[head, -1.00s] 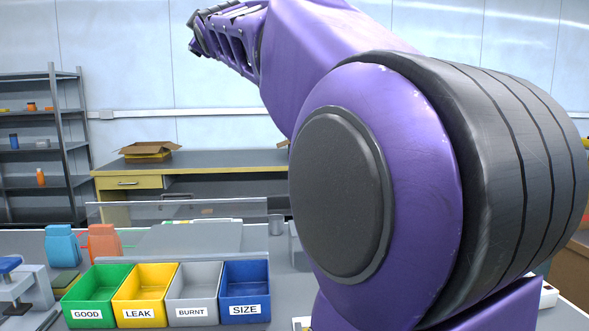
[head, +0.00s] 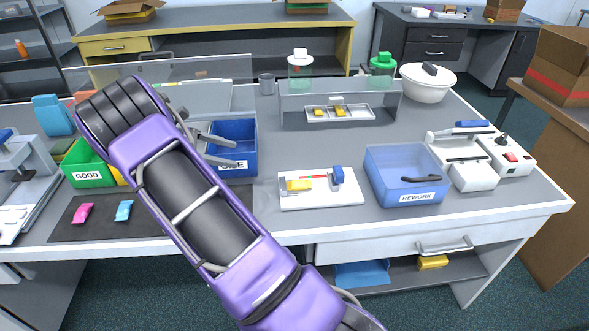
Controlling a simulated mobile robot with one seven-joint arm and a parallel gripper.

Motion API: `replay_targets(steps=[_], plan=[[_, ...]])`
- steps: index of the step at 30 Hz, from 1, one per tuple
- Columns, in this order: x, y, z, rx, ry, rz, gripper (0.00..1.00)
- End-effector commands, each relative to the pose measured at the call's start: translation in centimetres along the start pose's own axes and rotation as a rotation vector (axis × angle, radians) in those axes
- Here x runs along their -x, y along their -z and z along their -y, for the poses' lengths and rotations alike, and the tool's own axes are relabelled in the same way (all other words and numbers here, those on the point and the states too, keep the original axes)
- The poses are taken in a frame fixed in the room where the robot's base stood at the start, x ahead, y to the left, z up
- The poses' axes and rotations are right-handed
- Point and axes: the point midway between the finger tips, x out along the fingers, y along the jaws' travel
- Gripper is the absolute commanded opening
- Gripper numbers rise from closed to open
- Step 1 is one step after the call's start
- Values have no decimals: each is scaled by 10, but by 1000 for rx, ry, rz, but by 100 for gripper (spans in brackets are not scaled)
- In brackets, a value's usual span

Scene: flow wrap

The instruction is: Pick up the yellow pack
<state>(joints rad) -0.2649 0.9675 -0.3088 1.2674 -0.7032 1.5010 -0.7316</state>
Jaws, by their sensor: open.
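A yellow pack (head: 299,184) lies on a white board (head: 340,200) with a blue part at its right end. Two smaller yellow packs (head: 320,112) lie in a small tray (head: 368,114) under the raised stand. My gripper (head: 242,153) is open and shows no object between its fingers. It is in front of the blue bin (head: 245,131) marked SIZE, left of the packs and apart from them. My arm hides most of the bins beside the blue one.
A green GOOD bin (head: 90,180) stands at left. A pink pack (head: 83,213) and a light blue pack (head: 124,210) lie on a dark mat (head: 66,232). A blue REWORK bin (head: 408,197) and white devices (head: 470,175) stand right. The front right bench corner is clear.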

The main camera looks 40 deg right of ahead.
Motion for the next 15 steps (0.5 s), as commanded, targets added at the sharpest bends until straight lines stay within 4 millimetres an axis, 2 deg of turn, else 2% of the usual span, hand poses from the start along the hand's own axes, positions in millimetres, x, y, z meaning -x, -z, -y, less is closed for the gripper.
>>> replay_targets(steps=[1,5,11,15], plan=[[-16,7,10,35,52,38,78],[-34,14,27,88,126,96,78],[-59,13,35,102,148,112,78],[-90,9,39,101,147,112,78]])
